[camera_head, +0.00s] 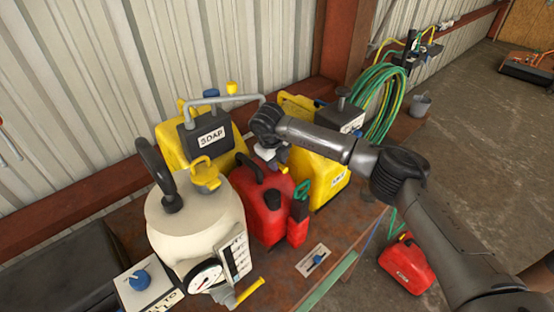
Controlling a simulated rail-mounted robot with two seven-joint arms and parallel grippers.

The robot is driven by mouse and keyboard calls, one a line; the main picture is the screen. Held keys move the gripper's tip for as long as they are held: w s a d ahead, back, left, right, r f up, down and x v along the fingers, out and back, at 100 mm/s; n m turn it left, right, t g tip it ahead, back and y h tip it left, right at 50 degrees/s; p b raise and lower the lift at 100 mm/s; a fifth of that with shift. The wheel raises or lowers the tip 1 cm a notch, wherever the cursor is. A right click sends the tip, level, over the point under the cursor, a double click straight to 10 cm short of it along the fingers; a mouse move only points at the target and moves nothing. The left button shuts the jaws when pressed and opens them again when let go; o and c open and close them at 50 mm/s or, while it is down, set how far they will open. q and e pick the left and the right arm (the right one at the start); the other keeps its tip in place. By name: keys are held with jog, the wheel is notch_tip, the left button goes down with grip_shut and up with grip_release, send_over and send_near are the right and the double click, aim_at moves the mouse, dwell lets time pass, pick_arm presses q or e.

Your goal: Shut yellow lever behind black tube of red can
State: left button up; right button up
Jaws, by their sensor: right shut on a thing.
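The red can (258,218) stands on the rusty table between a cream tank and a yellow container. A curved black tube (250,164) rises from its top, and a black cap (273,199) sits on its front. My right gripper (274,163) points down just behind and right of the tube, close above the can's top. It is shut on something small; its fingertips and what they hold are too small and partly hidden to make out. I cannot clearly see a yellow lever behind the tube. My left gripper is not in view.
The cream tank (190,222) with a gauge stands close left. Yellow containers (172,148) stand behind, one marked SOAP, with a grey pipe (222,99) above. A small red bottle (298,229) with a green top stands right of the can. Another red can (407,265) is on the floor.

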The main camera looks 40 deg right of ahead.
dwell(0.3)
jog(key=o, duration=0.7)
jog(key=shift+r, duration=0.1)
jog(key=shift+a+r+b, duration=0.1)
jog(key=shift+a+r, duration=0.15)
jog(key=shift+r, duration=0.95)
jog(key=shift+a+r+b, duration=0.1)
jog(key=shift+a+r, duration=0.15)
jog(key=shift+r, duration=1)
jog(key=shift+a+r+b, duration=0.1)
jog(key=shift+a+r, duration=0.15)
jog(key=shift+r, duration=0.95)
jog(key=shift+a, duration=0.1)
